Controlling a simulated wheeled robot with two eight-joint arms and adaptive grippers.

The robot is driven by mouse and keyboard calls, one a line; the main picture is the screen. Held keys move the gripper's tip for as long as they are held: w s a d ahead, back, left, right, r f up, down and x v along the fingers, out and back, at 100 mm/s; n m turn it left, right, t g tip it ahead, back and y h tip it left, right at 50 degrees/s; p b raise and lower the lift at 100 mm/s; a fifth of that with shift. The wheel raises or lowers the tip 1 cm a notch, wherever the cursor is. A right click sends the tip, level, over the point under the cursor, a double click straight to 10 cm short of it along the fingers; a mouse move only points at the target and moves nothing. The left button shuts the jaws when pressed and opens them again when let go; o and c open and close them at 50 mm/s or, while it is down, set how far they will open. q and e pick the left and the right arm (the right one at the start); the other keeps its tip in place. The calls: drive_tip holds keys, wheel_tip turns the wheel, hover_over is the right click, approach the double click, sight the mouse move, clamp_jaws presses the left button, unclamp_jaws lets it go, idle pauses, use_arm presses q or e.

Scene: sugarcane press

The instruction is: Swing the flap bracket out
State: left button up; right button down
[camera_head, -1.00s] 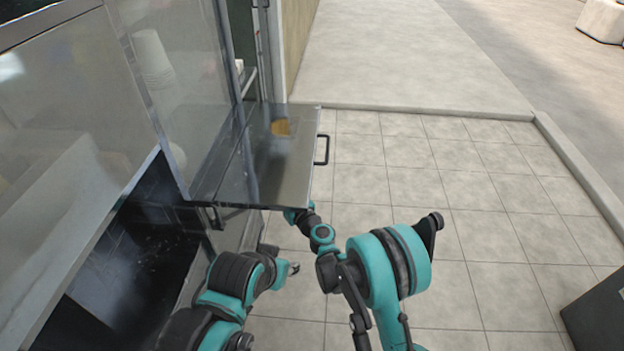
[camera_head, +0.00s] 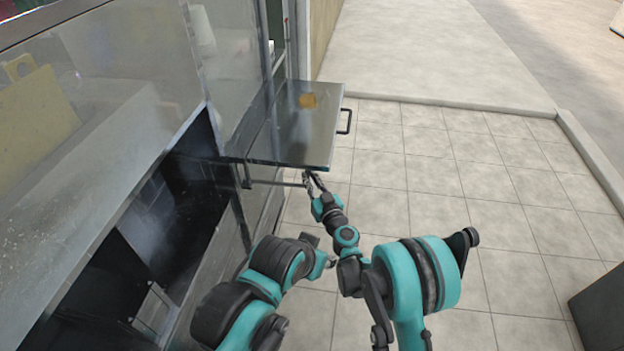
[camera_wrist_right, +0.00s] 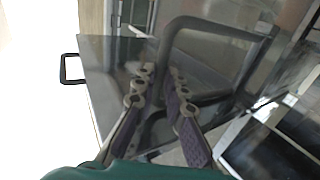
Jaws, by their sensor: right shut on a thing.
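The flap (camera_head: 290,135) is a shiny metal shelf sticking out level from the side of the stall, with a black handle (camera_head: 345,121) on its outer edge. The flap bracket (camera_head: 272,183) is a thin dark bar below the flap's near edge, reaching out from the stall wall. My right gripper (camera_head: 313,183) is at its outer end, shut on it. In the right wrist view the bracket (camera_wrist_right: 205,22) is a bent grey tube that runs between the gripper's fingers (camera_wrist_right: 158,78), under the flap.
The stall's glass and metal front (camera_head: 130,110) stands on the left, with a dark open compartment (camera_head: 150,220) below. A brownish patch (camera_head: 308,101) shows on the flap. Tiled floor (camera_head: 470,170) on the right is free. A dark box (camera_head: 602,308) stands at lower right.

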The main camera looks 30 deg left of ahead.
drive_tip(key=shift+s+a, duration=0.7)
drive_tip(key=shift+s, duration=0.2)
drive_tip(key=c, duration=1.6)
unclamp_jaws()
drive_tip(key=shift+a, duration=0.2)
drive_tip(key=shift+s+a, duration=0.1)
drive_tip(key=shift+s, duration=0.05)
drive_tip(key=shift+n, duration=0.3)
drive_tip(key=v, duration=0.7)
drive_tip(key=shift+d, duration=0.55)
